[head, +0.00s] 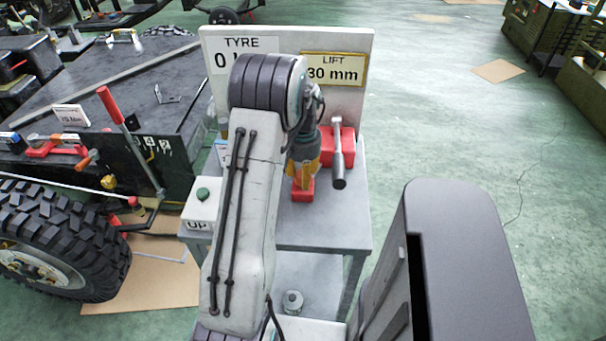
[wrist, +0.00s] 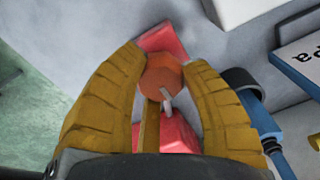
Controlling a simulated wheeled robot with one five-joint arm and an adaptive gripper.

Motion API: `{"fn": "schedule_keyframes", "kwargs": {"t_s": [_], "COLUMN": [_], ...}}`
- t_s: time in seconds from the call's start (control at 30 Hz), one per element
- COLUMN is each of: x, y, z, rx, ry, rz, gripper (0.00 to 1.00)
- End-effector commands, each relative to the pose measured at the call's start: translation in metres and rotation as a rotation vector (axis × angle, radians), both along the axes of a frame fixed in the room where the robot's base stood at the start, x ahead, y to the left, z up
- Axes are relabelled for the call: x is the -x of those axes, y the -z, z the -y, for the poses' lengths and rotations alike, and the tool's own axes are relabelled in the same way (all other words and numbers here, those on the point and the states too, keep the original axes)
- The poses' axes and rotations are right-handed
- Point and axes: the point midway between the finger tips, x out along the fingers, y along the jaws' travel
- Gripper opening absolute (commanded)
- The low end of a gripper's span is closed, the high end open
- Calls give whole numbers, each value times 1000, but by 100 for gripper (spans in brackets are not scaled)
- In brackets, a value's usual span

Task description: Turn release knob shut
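The release knob (wrist: 161,79) is a round orange-red knob with a pale pointer bar that slants toward the lower right in the wrist view. It sits on a red base (wrist: 165,137) on the grey bench. In the head view my gripper (head: 303,172) points down at a small red block (head: 302,190) on the bench (head: 322,232). The knob itself is hidden there behind my fingers and arm.
A red block (head: 346,146) with a grey lever (head: 338,155) stands just right of my gripper. A white box with a green button (head: 202,194), marked UP, is at the left. A sign board (head: 345,42) reading LIFT 30 mm stands behind. A large tyre (head: 58,240) is left.

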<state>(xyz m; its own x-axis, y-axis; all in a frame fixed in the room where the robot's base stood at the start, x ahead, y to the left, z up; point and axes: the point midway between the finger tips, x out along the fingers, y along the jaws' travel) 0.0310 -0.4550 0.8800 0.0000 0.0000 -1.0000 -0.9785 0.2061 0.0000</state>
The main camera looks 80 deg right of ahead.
Motion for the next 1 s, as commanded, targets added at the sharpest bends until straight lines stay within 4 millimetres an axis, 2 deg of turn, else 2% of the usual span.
{"fn": "schedule_keyframes", "kwargs": {"t_s": [0.03,0.27,0.6,0.77,1.0], "x": [0,0,0,0,0], "y": [2,0,-4,-22,-63], "z": [-1,0,0,1,1], "rx": [-4,-1,1,4,5], "ry": [0,-1,-1,-1,-1], "rz": [0,0,0,0,0], "gripper": [45,66,66,66,66]}}
